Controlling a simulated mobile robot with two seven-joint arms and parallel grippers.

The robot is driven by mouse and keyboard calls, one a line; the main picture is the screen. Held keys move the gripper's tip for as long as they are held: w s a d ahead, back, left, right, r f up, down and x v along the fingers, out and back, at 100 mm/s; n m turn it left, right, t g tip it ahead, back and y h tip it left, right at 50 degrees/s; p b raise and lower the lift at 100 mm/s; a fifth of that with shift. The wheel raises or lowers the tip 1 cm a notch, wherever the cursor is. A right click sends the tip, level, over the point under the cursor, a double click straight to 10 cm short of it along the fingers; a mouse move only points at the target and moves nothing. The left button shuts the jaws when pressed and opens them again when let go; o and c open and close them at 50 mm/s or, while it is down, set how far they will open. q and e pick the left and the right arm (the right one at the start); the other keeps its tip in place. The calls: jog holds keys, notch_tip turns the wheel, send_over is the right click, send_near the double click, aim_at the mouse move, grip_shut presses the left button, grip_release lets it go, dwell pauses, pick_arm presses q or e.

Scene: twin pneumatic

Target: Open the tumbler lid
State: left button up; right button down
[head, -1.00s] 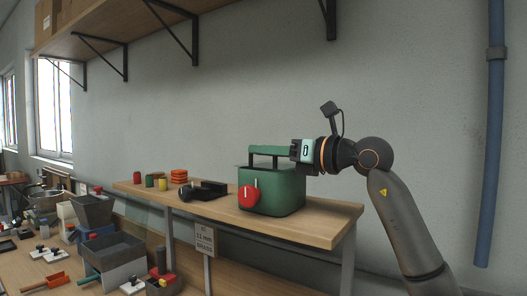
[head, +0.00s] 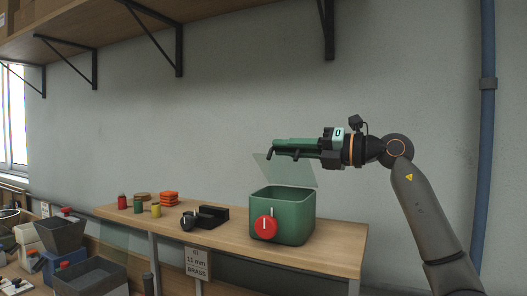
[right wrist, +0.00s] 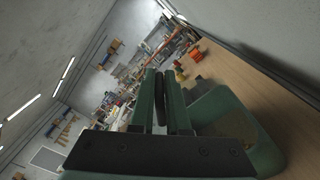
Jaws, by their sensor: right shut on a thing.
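The tumbler is a green open-topped box (head: 282,219) with a red knob (head: 266,228) on its front, standing on the wooden bench. Its lid, a translucent panel (head: 285,170), is tilted up at the back edge, so the opening shows. In the right wrist view the handle (right wrist: 158,100) lies between the fingers, with the tumbler (right wrist: 238,125) at the right. My left gripper is not in view.
The bench (head: 335,248) holds a black fixture (head: 208,216), orange stacked pieces (head: 169,198) and several small coloured cylinders left of the tumbler. A shelf with brackets (head: 180,45) is overhead. Bins stand at lower left.

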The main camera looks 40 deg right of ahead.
aim_at(293, 180)
jog(key=d+m, duration=0.1)
jog(key=w+d+r+m+p, duration=0.1)
jog(key=shift+d+r+m, duration=0.2)
jog(key=shift+m, duration=0.2)
jog(key=shift+w+d+r+m+p, duration=0.1)
jog(key=shift+w+d+m+p, duration=0.15)
jog(key=shift+d+m, duration=0.4)
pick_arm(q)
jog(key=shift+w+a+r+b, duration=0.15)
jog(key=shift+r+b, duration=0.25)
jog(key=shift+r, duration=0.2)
pick_arm(e)
jog(key=shift+w+d+m, duration=0.25)
jog(key=shift+d+m, duration=0.15)
jog(key=shift+d, duration=0.15)
jog(key=shift+w+d+m, duration=0.2)
jog(key=shift+d+m, duration=0.15)
jog(key=shift+d, duration=0.2)
jog(key=c, duration=0.9)
grip_release()
jog(key=shift+s, duration=0.1)
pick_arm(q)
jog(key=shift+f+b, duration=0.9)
pick_arm(e)
jog(key=v, duration=1.2)
jog(key=shift+s, duration=0.15)
